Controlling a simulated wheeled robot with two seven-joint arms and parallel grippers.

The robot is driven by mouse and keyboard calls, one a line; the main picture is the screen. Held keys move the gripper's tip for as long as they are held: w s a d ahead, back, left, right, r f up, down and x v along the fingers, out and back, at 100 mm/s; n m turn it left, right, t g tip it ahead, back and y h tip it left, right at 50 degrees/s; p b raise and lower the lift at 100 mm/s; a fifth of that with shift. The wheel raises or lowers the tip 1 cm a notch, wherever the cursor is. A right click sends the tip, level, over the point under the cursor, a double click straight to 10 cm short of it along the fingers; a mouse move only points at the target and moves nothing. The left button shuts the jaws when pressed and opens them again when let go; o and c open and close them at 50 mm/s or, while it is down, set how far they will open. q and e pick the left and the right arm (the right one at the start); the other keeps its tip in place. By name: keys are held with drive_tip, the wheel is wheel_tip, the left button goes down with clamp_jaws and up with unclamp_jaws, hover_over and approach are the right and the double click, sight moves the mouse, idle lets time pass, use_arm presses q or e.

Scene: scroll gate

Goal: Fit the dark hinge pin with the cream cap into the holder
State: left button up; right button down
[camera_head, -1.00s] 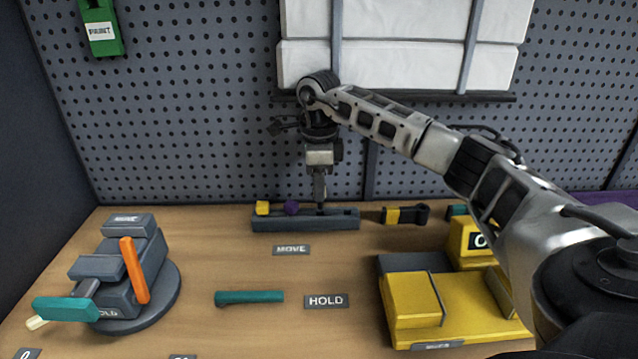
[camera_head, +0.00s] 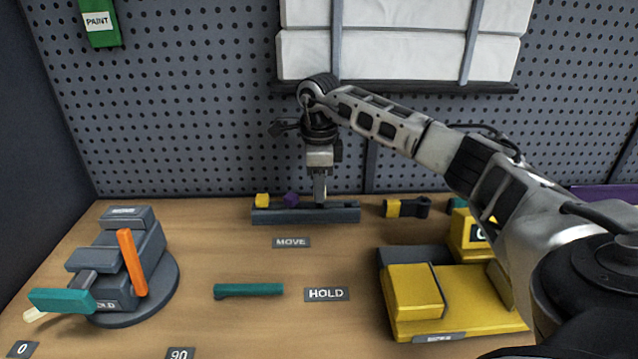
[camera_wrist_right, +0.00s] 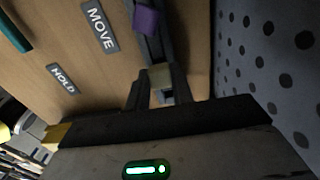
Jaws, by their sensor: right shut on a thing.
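A long dark rack (camera_head: 275,215) lies at the back of the bench. A yellow cap (camera_head: 262,200) and a purple cap (camera_head: 290,198) stand at its left part. My right gripper (camera_head: 320,198) points down at the rack's right half. In the right wrist view its fingers (camera_wrist_right: 160,88) are closed around a cream cap (camera_wrist_right: 160,74) in line with the rack. The dark pin under the cap is hidden, so I cannot tell how deep it sits. A grey fixture (camera_head: 150,245) with an orange lever (camera_head: 132,262) stands on a round base at left. My left gripper is not in view.
A teal bar (camera_head: 248,290) lies mid-bench beside a HOLD label (camera_head: 326,294). A yellow block assembly (camera_head: 455,315) stands at right, under my arm. A yellow-banded dark piece (camera_head: 407,207) lies right of the rack. The pegboard rises close behind. The bench between fixture and rack is clear.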

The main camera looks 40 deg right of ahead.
drive_tip(key=shift+f, duration=0.25)
drive_tip(key=c, duration=1.1)
unclamp_jaws()
drive_tip(key=shift+r+p, duration=0.5)
drive_tip(key=shift+r, duration=7.45)
